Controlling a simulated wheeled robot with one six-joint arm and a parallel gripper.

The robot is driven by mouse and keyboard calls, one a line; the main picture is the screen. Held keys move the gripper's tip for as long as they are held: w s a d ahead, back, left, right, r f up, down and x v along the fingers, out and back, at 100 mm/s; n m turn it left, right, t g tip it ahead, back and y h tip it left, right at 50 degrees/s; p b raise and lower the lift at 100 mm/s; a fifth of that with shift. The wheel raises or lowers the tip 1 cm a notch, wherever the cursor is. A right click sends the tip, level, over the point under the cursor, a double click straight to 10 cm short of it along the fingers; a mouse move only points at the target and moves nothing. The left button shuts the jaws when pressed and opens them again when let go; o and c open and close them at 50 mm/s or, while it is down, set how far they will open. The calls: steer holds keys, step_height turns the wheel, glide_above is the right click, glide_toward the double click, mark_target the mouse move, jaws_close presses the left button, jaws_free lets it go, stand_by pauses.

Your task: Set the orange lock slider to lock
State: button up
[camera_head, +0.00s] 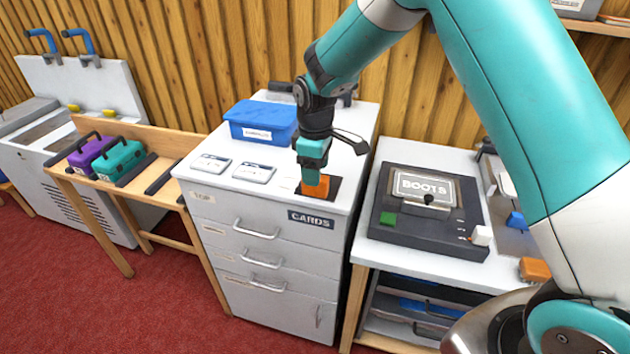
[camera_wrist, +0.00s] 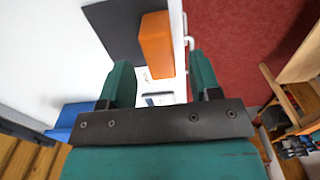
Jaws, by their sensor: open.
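The orange slider (camera_head: 316,187) is a block on a dark plate (camera_head: 334,185) at the front right of the grey cabinet top. In the wrist view the orange block (camera_wrist: 157,45) stands at the right edge of the dark plate (camera_wrist: 115,25), near the cabinet edge. My gripper (camera_head: 312,172) points down right at the block and covers part of it in the head view. In the wrist view my gripper (camera_wrist: 161,72) has its fingers spread, with the block ahead between the fingertip lines. I cannot tell whether they touch. No lock marking is legible.
A blue box (camera_head: 262,122) and two white cards (camera_head: 232,168) share the cabinet top (camera_head: 215,185). To the right, a black BOOTS machine (camera_head: 425,205) stands on a bench, with another orange block (camera_head: 535,269) near its front edge. Purple and teal cases (camera_head: 105,155) stand left.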

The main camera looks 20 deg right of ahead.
steer(key=shift+f+p, duration=0.35)
steer(key=shift+f, duration=2.15)
